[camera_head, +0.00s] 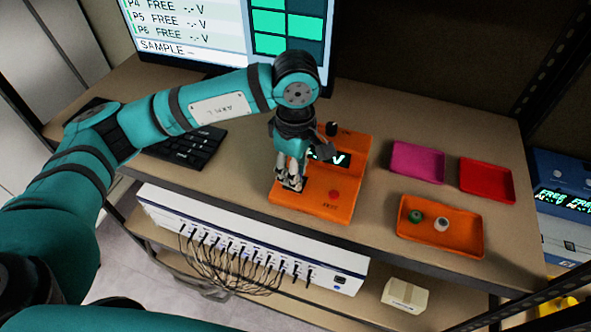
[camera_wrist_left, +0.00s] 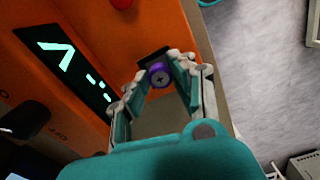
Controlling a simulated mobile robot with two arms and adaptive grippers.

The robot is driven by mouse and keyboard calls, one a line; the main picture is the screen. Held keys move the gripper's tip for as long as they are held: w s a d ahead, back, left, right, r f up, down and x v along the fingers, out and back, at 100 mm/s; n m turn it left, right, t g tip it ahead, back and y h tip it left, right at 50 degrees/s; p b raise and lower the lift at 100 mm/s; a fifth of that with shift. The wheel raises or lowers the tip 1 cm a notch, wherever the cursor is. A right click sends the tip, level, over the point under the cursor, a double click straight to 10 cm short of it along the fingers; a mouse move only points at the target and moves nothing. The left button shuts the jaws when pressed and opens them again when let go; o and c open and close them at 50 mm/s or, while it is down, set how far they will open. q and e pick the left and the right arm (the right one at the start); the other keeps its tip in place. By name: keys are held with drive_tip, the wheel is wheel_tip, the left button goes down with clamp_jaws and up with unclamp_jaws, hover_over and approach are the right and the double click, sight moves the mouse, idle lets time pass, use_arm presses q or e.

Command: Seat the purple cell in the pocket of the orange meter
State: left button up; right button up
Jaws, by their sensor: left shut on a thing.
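The orange meter (camera_head: 328,192) stands on the desk, with a lit display and a red button. My left gripper (camera_head: 289,184) is over the meter's left front part, pointing down. My right gripper is not in view.
An orange tray (camera_head: 464,244) holds a green cell (camera_head: 415,217) and a whitish cell (camera_head: 441,223). A magenta tray (camera_head: 417,162) and a red tray (camera_head: 487,181) lie behind it. A keyboard (camera_head: 185,150) and monitor (camera_head: 190,32) are at the left and back. The desk's front edge is close to the meter.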

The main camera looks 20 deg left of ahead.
use_arm(q)
drive_tip(key=shift+b, duration=0.45)
idle(0.5)
drive_tip(key=shift+f+b, duration=0.55)
drive_tip(key=shift+b, duration=0.2)
drive_tip(key=shift+s+f, duration=0.25)
drive_tip(key=shift+f, duration=0.1)
idle(0.5)
drive_tip(key=shift+r+b, duration=0.1)
drive_tip(key=shift+b, duration=0.5)
